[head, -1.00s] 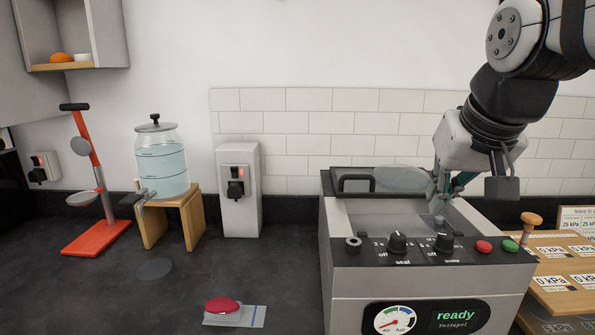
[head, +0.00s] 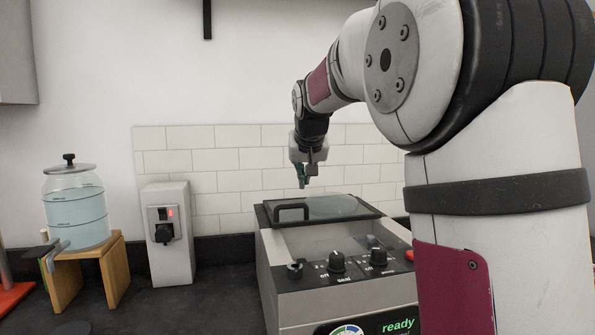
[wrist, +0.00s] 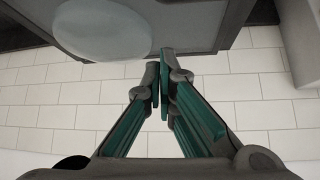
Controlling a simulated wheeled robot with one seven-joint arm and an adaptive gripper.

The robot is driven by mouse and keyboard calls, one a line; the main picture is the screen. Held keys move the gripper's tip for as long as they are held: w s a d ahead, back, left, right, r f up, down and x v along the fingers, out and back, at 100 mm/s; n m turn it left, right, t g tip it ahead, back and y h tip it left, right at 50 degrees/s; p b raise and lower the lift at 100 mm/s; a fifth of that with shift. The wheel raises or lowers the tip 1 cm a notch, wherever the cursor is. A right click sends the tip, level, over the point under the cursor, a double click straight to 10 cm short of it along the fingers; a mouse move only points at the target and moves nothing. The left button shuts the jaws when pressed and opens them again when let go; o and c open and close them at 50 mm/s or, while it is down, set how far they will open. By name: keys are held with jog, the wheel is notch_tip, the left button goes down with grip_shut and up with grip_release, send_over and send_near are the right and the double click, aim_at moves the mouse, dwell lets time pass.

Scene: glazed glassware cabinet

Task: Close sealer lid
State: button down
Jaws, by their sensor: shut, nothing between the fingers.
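The sealer (head: 335,308) is a grey box with knobs and a display reading "ready". Its lid (head: 366,211) has a dark frame, a black handle (head: 292,206) and a clear oval window, and stands tilted at the back of the sealer. The chamber in front of it shows uncovered. My gripper (head: 302,186) is above the lid's back edge, shut and empty. In the wrist view, my fingertips (wrist: 162,52) are together beside the lid's edge, with the oval window (wrist: 100,28) to their upper left. Whether they touch the lid I cannot tell.
A white socket post (head: 170,235) stands left of the sealer. A glass water jar (head: 76,212) sits on a wooden stand further left. The tiled wall (head: 225,160) is close behind. My large arm link fills the right of the head view.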

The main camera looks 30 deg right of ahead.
jog(key=x, duration=0.4)
jog(key=shift+w+d+f, duration=0.15)
jog(key=shift+f, duration=0.15)
jog(key=shift+s+a+f+p, duration=0.1)
jog(key=shift+s+a, duration=0.2)
jog(key=shift+s, duration=0.3)
jog(key=shift+s+a+p, duration=0.1)
jog(key=shift+s+a, duration=0.15)
jog(key=shift+s, duration=0.35)
jog(key=shift+s+a+f+p, duration=0.1)
jog(key=shift+s+a, duration=0.2)
jog(key=shift+s, duration=0.3)
jog(key=shift+s, duration=0.1)
